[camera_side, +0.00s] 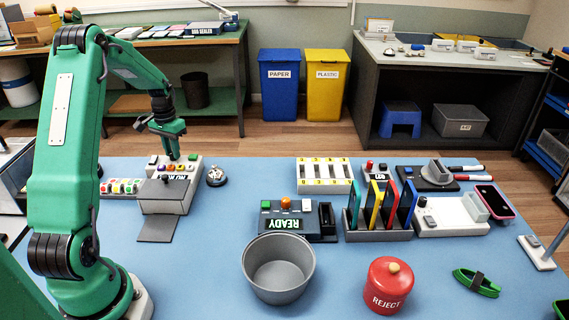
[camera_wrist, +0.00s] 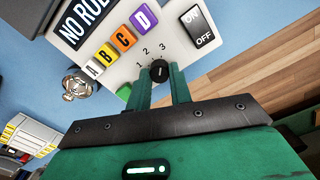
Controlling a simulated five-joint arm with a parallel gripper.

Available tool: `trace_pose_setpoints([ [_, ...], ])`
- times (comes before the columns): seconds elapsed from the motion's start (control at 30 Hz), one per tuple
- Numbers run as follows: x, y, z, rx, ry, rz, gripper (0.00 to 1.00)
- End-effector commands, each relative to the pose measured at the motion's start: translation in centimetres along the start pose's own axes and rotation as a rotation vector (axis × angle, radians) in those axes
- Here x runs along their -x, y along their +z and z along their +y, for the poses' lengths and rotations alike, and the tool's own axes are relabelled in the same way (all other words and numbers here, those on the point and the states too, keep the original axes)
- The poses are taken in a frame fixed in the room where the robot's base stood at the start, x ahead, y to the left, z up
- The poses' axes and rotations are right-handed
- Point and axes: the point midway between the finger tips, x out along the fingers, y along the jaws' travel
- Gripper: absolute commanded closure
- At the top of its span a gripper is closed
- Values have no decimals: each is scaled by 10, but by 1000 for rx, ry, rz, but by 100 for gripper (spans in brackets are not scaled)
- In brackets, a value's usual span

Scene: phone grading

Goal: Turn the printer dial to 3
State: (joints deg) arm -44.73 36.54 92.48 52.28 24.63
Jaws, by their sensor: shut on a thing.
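The printer (camera_side: 165,206) stands at the left of the blue table, a white and grey box with coloured buttons on top. In the wrist view its panel (camera_wrist: 203,60) carries a small round black dial (camera_wrist: 160,70), with the printed numbers 1, 2 and 3 in an arc above it. My gripper (camera_side: 173,154) reaches down to the back of the printer. In the wrist view its two green fingers stand on either side of the dial and are shut on it. The dial's mark is too small to tell which number it points to.
Coloured buttons A, B, C and D (camera_wrist: 124,37) and a black ON/OFF switch (camera_wrist: 197,27) flank the dial. A small screen (camera_wrist: 85,20) lies beyond the buttons. A silver bell-like object (camera_side: 216,176) stands right of the printer. A grey bowl (camera_side: 278,294) stands at the front.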

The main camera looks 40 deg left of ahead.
Motion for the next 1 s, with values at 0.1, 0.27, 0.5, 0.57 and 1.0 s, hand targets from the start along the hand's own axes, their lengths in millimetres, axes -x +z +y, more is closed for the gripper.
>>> trace_pose_setpoints([
  [0.1, -2, 3, -3, 9, 2, -5, 69],
  [0.27, -1, 2, -2, 7, 1, -2, 57],
  [0.5, 0, 1, -2, 5, 0, 0, 57],
  [0.57, 2, 1, -2, 5, 0, 0, 57],
  [1.0, 49, 1, -2, 6, -1, 2, 57],
])
